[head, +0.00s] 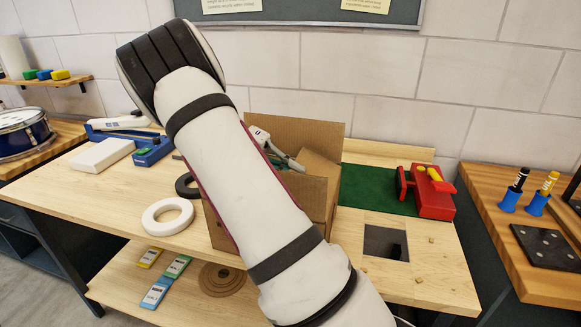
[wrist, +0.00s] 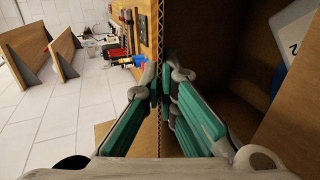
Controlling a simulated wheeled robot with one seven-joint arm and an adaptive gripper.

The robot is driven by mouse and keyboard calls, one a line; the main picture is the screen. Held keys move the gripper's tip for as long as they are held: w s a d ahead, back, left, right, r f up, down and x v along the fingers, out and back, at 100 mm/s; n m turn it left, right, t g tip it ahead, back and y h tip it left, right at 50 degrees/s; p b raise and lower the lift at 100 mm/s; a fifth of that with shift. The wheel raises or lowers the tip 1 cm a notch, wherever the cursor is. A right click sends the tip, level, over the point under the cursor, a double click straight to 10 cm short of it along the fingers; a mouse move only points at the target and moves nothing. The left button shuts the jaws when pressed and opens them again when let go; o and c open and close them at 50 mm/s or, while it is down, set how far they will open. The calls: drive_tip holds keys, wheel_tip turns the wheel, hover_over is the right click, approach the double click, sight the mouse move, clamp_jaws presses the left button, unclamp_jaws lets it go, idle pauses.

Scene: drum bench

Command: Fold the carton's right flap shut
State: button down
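The open brown carton (head: 225,234) stands on the bench, largely behind my arm. One flap (head: 322,128) stands up at its back. A tilted cardboard panel (head: 319,168) shows at the right, beside my gripper (head: 299,167). In the wrist view, the green-padded fingertips of my gripper (wrist: 166,84) are drawn close together at a corrugated cardboard edge (wrist: 158,28). The dark carton interior lies right of this edge and the room lies left. I cannot tell whether cardboard is pinched between the fingertips or just behind them.
A red tool (head: 434,196) stands on a green mat (head: 368,184) to the right, behind a dark square (head: 386,243) in the bench top. A white ring (head: 167,217) and a white box (head: 101,155) lie to the left. A notice board (head: 300,12) hangs behind.

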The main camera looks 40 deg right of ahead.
drive_tip(key=shift+w+f+g+h+b, duration=0.1)
drive_tip(key=shift+f+g+h+b, duration=0.2)
drive_tip(key=shift+f+g, duration=0.15)
drive_tip(key=c, duration=2.3)
unclamp_jaws()
drive_tip(key=o, duration=0.5)
drive_tip(key=shift+c, duration=0.2)
drive_tip(key=v, duration=1.2)
